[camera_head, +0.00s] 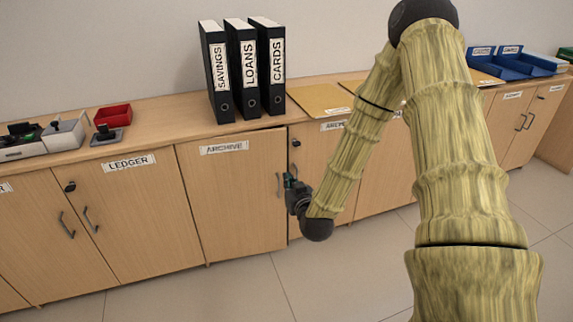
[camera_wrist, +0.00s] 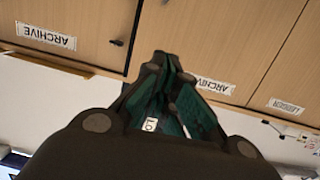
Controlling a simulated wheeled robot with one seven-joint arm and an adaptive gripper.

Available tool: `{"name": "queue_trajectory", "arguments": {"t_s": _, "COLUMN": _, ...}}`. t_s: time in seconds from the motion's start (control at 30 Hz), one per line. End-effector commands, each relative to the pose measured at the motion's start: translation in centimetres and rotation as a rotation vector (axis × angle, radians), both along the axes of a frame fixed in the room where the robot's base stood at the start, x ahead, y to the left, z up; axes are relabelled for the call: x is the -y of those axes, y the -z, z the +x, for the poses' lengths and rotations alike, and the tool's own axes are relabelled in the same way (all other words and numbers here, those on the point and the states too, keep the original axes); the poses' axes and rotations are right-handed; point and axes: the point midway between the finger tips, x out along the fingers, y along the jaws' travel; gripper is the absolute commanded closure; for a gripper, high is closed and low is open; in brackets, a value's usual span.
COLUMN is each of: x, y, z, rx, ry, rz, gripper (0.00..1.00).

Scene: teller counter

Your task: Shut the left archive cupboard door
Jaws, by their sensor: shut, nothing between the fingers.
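The left archive cupboard door (camera_head: 228,200) is the light wood panel under an ARCHIVE label, left of my gripper. It looks nearly flush, with its right edge perhaps standing slightly proud; I cannot tell how wide any gap is. Contact cannot be made out. In the wrist view, turned upside down, my shut fingers (camera_wrist: 160,60) lie in front of the door (camera_wrist: 220,50), right of a dark vertical seam.
The right archive door (camera_head: 310,170) is partly hidden behind my arm. Ledger doors (camera_head: 140,220) adjoin on the left. The tiled floor (camera_head: 240,290) in front is clear.

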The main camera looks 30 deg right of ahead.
Motion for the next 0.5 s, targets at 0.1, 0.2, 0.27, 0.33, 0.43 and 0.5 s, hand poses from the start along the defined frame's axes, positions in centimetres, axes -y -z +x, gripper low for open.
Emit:
{"name": "queue_trajectory", "arguments": {"t_s": 0.1, "x": 2.0, "y": -0.3, "z": 0.7, "rx": 0.085, "ry": 0.039, "rz": -0.020, "gripper": 1.00}}
{"name": "queue_trajectory", "arguments": {"t_s": 0.2, "x": 3.0, "y": -1.1, "z": 0.9, "rx": 0.127, "ry": 0.061, "rz": -0.032, "gripper": 1.00}}
{"name": "queue_trajectory", "arguments": {"t_s": 0.27, "x": 3.4, "y": -1.4, "z": 1.0, "rx": 0.144, "ry": 0.069, "rz": -0.037, "gripper": 1.00}}
{"name": "queue_trajectory", "arguments": {"t_s": 0.33, "x": 3.7, "y": -1.7, "z": 1.1, "rx": 0.155, "ry": 0.075, "rz": -0.041, "gripper": 1.00}}
{"name": "queue_trajectory", "arguments": {"t_s": 0.43, "x": 4.0, "y": -1.8, "z": 1.5, "rx": 0.161, "ry": 0.078, "rz": -0.044, "gripper": 1.00}}
{"name": "queue_trajectory", "arguments": {"t_s": 0.5, "x": 4.3, "y": -1.8, "z": 2.1, "rx": 0.162, "ry": 0.078, "rz": -0.044, "gripper": 1.00}}
